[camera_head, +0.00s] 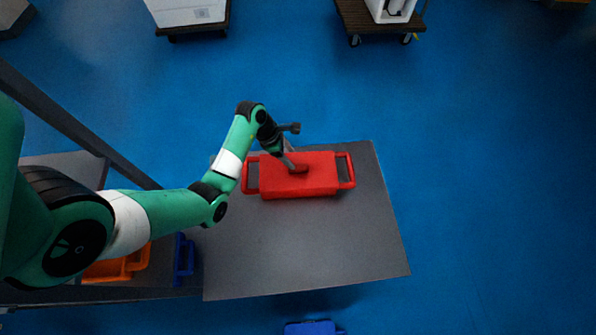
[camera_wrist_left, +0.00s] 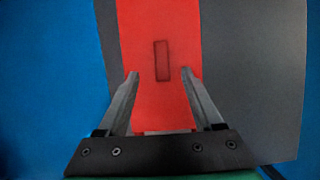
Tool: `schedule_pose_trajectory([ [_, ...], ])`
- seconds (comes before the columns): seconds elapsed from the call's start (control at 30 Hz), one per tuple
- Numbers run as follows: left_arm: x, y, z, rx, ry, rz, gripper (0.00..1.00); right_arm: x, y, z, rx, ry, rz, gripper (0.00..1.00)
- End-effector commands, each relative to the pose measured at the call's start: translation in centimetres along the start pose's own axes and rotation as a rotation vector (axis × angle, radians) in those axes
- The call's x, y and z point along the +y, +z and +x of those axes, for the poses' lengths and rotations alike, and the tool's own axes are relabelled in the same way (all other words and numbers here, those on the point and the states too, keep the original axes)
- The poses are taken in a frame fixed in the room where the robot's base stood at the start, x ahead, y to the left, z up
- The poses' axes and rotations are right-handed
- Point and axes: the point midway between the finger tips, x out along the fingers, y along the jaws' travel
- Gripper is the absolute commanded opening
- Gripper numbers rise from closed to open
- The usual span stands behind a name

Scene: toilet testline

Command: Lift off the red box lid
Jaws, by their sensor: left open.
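The red box (camera_head: 318,182) with handles at both ends sits near the far edge of the grey table; its red lid (camera_head: 320,165) covers the top. In the left wrist view the red lid (camera_wrist_left: 160,20) shows a dark-outlined narrow rectangle (camera_wrist_left: 162,60), perhaps a grip. Contact with the lid cannot be told. My right gripper is not in view.
The grey table (camera_head: 300,255) is clear in front of the box. An orange crate (camera_head: 118,268) and a blue crate (camera_head: 183,258) stand at the left. A blue item (camera_head: 312,328) is on the floor below. Two carts stand far back.

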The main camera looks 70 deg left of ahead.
Motion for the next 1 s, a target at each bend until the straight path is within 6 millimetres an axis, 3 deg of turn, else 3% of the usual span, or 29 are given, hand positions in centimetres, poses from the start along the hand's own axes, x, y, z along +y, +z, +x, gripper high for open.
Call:
schedule_pose_trajectory([
  [0.1, 0.0, -0.1, 1.7, 0.0, -0.001, 0.0, 0.68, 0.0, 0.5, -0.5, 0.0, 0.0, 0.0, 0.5],
  [0.3, 0.0, -0.1, 2.3, -0.001, 0.0, 0.001, 0.68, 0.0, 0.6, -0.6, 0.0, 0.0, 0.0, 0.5],
  [0.6, -0.3, -0.6, 6.9, -0.002, 0.0, 0.001, 0.68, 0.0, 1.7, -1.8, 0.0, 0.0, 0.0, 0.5],
  [0.83, -0.3, -0.5, 7.0, -0.002, 0.001, 0.001, 0.68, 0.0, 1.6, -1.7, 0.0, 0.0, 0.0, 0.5],
  [0.87, -0.3, -0.5, 7.0, -0.002, 0.001, 0.001, 0.66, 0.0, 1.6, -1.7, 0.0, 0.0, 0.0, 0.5],
  [1.0, -0.3, -0.5, 7.0, -0.002, 0.001, 0.001, 0.41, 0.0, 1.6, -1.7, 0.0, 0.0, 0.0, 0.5],
])
